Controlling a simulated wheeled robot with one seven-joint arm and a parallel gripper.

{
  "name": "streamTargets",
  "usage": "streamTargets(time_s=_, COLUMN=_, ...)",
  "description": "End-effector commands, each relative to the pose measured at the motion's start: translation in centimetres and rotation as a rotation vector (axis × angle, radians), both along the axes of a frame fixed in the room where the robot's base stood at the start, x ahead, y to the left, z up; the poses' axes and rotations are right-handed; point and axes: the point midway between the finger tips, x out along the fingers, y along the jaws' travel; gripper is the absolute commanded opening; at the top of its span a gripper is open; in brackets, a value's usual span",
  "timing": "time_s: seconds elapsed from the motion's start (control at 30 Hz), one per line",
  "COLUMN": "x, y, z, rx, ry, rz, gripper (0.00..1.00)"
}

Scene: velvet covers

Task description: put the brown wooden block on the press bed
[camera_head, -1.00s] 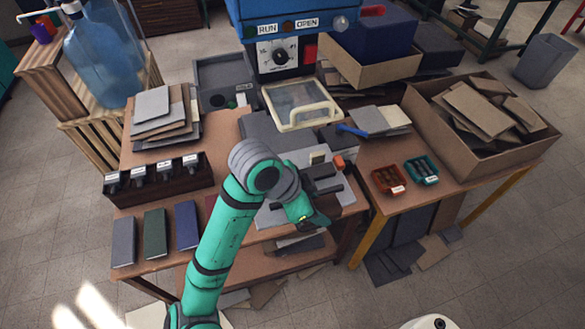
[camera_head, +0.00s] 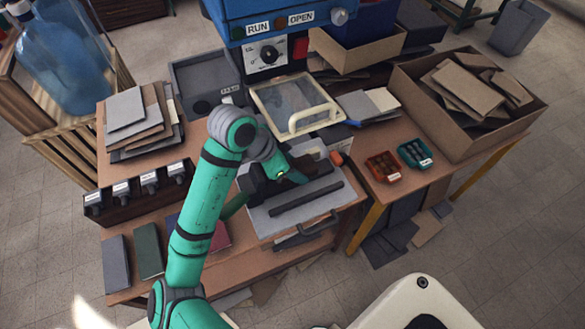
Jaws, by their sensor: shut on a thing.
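My gripper (camera_head: 262,188) is at the left side of the press bed (camera_head: 330,208), a grey plate with dark bars across it, below the blue press. The arm's wrist hides much of the gripper and its fingertips. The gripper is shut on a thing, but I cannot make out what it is. A dark green strip shows just left of the gripper; I cannot tell what it belongs to. I cannot pick out the brown wooden block clearly; it may be hidden at the gripper.
A clear-lidded guard with a cream handle (camera_head: 308,119) stands behind the bed. Covers (camera_head: 148,250) lie at the front left, beside a dark rack (camera_head: 146,195). Red (camera_head: 383,166) and teal (camera_head: 415,153) trays and a box of boards (camera_head: 405,92) are right.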

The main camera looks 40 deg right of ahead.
Motion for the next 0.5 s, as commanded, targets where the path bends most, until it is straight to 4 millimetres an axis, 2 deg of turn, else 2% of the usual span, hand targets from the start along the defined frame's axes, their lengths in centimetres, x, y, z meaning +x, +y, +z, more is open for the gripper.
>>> streamTargets(time_s=0.1, x=-0.1, y=-0.1, z=-1.3, rx=0.000, ry=0.001, rz=-0.002, gripper=0.14)
streamTargets(time_s=0.5, x=0.1, y=0.2, z=-1.8, rx=0.000, ry=0.000, rz=0.007, gripper=0.14)
